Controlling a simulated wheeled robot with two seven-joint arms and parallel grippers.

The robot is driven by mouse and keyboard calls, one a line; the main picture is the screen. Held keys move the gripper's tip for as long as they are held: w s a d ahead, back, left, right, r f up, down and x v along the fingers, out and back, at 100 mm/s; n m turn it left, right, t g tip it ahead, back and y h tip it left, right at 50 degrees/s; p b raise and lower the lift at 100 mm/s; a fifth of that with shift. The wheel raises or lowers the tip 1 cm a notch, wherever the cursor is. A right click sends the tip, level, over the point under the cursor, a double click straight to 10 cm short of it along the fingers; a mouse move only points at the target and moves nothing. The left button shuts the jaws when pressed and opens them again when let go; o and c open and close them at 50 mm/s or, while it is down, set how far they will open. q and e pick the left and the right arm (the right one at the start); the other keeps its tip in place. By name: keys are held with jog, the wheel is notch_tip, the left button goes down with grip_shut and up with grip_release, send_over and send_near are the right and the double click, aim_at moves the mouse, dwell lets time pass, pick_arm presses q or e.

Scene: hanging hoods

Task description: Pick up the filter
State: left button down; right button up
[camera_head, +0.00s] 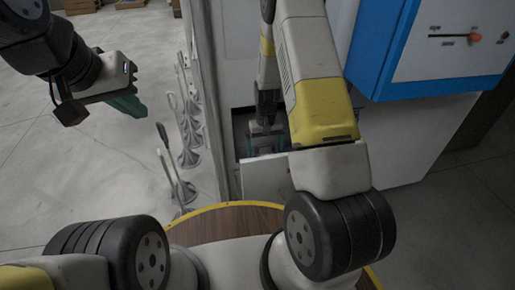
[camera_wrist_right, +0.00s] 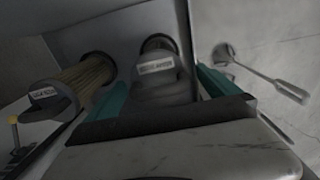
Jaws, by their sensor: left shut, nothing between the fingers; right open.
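In the right wrist view, one filter, a cylinder with a grey labelled end cap (camera_wrist_right: 158,68), lies between the teal fingers of my right gripper (camera_wrist_right: 165,88). The gripper is open, with a finger on each side of the cap; I cannot tell whether they touch it. A second filter (camera_wrist_right: 80,84), tan and pleated with a white label, is left of the gripper. In the head view my right gripper (camera_head: 264,146) is inside a dark opening low in the machine, partly hidden by my arm. My left gripper (camera_head: 127,103) is shut and empty above the floor.
The opening is in a pale machine (camera_head: 405,140) with a blue-framed panel (camera_head: 385,45). Several grey stands with upright handles (camera_head: 188,155) are on the floor left of it; one shows in the wrist view (camera_wrist_right: 265,72).

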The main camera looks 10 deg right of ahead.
notch_tip(320, 180, down, 3)
jog(key=shift+f, duration=0.15)
jog(key=shift+c, duration=0.4)
jog(key=c, duration=1.5)
